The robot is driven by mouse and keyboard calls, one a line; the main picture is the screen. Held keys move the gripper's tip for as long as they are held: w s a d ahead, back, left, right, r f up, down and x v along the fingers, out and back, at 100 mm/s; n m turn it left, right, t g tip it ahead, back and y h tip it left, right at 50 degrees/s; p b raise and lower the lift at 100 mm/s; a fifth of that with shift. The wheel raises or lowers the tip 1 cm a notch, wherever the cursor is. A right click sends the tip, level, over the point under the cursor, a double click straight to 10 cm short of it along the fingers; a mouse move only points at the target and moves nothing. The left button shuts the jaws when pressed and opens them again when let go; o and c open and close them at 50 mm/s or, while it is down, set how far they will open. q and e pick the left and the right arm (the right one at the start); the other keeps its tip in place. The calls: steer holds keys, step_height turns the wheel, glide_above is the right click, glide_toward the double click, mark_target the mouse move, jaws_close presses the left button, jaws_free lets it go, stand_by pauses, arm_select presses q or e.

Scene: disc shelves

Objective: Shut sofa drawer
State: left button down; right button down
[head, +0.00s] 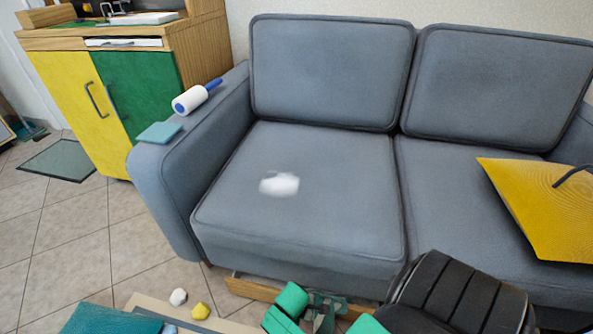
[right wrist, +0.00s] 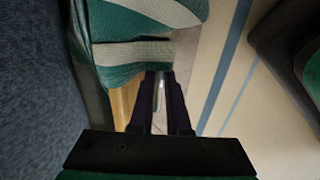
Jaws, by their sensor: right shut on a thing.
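The grey-blue sofa (head: 300,190) fills the head view. A wooden strip (head: 250,289) shows low under its front edge and looks like part of the sofa drawer. How far the drawer stands out is hard to tell, as arm parts and the picture edge hide much of it. In the right wrist view my right gripper (right wrist: 161,82) is shut on a thin, pale metal bar (right wrist: 159,92), which looks like a handle. Wood (right wrist: 122,103) shows just left of the fingers. A green and white striped thing (right wrist: 140,53) lies just beyond the fingertips. My left gripper is not in view.
A lint roller (head: 195,97) and a teal cloth (head: 159,132) lie on the armrest. A blurred white thing (head: 279,184) and a yellow panel (head: 545,205) are on the seats. Tiled floor at left is mostly free.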

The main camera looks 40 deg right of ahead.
stand_by(0.8)
steer(key=shift+w+d, duration=0.1)
steer(key=shift+d, duration=0.15)
steer(key=shift+w+d+p, duration=0.25)
steer(key=shift+w+d, duration=0.2)
steer(key=shift+d, duration=0.2)
steer(key=shift+w+d+p, duration=0.2)
steer(key=shift+w+d, duration=0.2)
steer(key=shift+d, duration=0.2)
steer(key=c, duration=0.9)
jaws_free()
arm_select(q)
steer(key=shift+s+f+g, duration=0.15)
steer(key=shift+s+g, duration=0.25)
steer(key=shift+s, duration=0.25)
